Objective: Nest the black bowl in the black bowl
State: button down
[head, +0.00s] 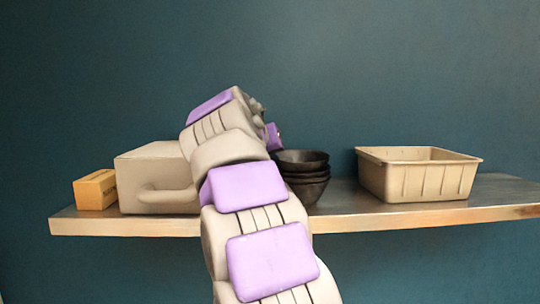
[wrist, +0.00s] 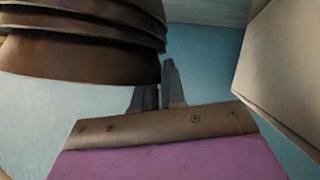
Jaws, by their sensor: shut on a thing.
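A stack of black bowls (head: 308,180) stands upright on the shelf, right of my arm in the head view. Several rims show, one nested in the other, with the left side of the stack hidden by my arm. In the wrist view the stack (wrist: 80,55) fills the upper left and looks dark brown. My gripper (wrist: 163,80) is at the right edge of the stack there, its fingers close together on a black bowl. The exact grip on the rim is hard to see. The fingers are hidden in the head view.
A beige bin (head: 418,180) stands on the wooden shelf (head: 350,222) right of the bowls, with a small gap between. A grey-beige case (head: 150,180) and a small orange box (head: 95,190) stand to the left. The dark teal wall is behind.

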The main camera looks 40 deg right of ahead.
jog(key=c, duration=1.1)
grip_release()
jog(key=shift+d, duration=0.4)
jog(key=shift+a, duration=0.1)
jog(key=v, duration=1.7)
jog(key=shift+a, duration=0.15)
